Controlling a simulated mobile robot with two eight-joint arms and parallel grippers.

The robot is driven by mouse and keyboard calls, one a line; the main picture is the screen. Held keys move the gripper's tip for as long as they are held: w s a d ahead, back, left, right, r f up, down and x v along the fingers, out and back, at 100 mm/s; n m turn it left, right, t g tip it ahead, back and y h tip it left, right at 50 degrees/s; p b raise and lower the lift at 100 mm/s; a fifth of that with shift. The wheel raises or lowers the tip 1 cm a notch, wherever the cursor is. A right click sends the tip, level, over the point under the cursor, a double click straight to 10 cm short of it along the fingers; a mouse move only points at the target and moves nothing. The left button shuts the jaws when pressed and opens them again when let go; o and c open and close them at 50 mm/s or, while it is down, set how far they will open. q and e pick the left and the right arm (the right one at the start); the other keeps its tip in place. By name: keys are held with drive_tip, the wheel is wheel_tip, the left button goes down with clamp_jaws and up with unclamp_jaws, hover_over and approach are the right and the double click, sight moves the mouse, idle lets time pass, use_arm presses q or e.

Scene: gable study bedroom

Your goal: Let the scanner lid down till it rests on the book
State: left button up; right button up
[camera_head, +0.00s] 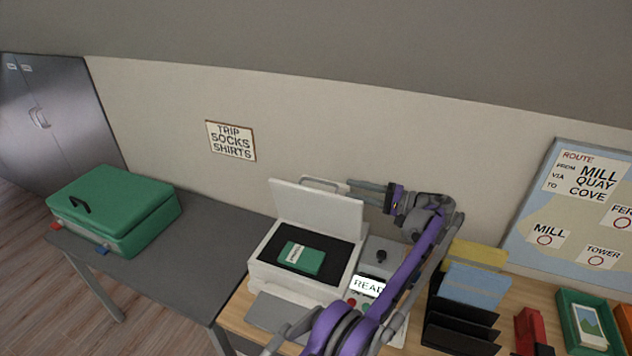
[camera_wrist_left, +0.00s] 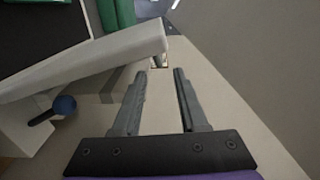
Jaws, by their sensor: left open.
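The scanner (camera_head: 262,270) stands on the desk with its white lid (camera_head: 318,212) raised, leaning up at the back. A grey handle (camera_head: 320,182) shows at the lid's top edge. A green book (camera_head: 300,258) with a pale label lies flat on the dark scanner bed. My left gripper (camera_head: 348,190) is open beside the lid's upper right corner, its fingers pointing left. In the left wrist view the open fingers (camera_wrist_left: 161,76) have nothing clearly between them, and the white lid (camera_wrist_left: 100,58) lies just left of them. My right gripper is not in view.
A grey unit with a black knob (camera_head: 381,256) and a lit display (camera_head: 368,287) stands right of the scanner. A black file rack (camera_head: 455,330) is farther right. A green suitcase (camera_head: 120,205) lies on the grey table (camera_head: 200,250). The wall is close behind the lid.

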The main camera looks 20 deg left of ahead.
sight(335, 186)
use_arm(q)
drive_tip(key=a, duration=0.5)
drive_tip(key=a+b, duration=0.1)
drive_tip(key=a, duration=0.2)
drive_tip(key=shift+s+a, duration=0.3)
drive_tip(key=shift+a, duration=0.75)
clamp_jaws()
idle(0.3)
